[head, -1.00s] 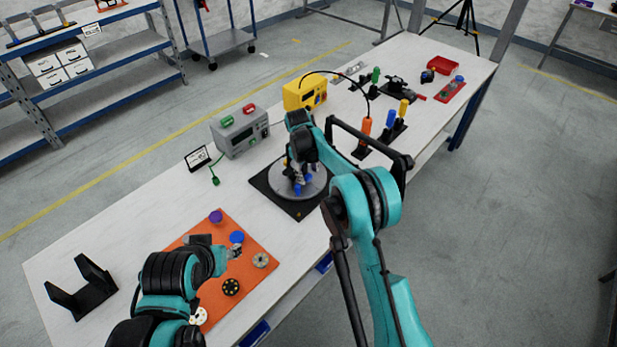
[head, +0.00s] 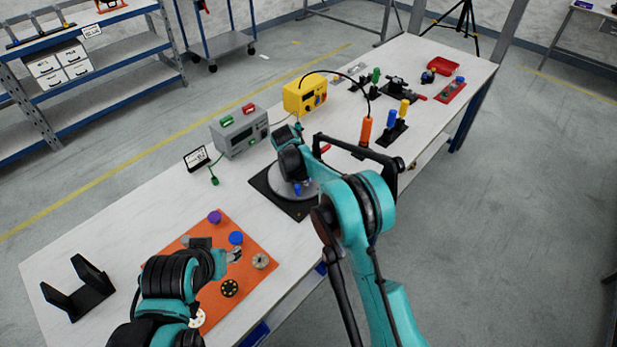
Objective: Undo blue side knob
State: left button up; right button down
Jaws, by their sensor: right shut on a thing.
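A round grey turntable (head: 287,195) sits on a black base plate (head: 266,184) in the middle of the bench. A small blue knob (head: 298,189) shows low over the turntable, beneath my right wrist. My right gripper (head: 299,181) is down at this knob and shut on it; my wrist and forearm hide most of the fingers and whatever else stands on the turntable. My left gripper (head: 235,254) hangs over the orange mat (head: 262,240), beside a blue round knob (head: 236,238). Its fingers are too small to tell open from shut.
The mat also holds a purple knob (head: 215,217), a metal disc (head: 260,261) and a black disc (head: 230,288). A grey box (head: 240,134) and a yellow box (head: 305,96) stand behind. An orange-handled tool (head: 366,130) stands to the right. A black cradle (head: 80,290) stands at left.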

jog(key=shift+s+a+f+t+h+b, duration=0.1)
jog(key=shift+t+h+b, duration=0.25)
jog(key=shift+t+h, duration=0.25)
jog(key=c, duration=1.2)
grip_release()
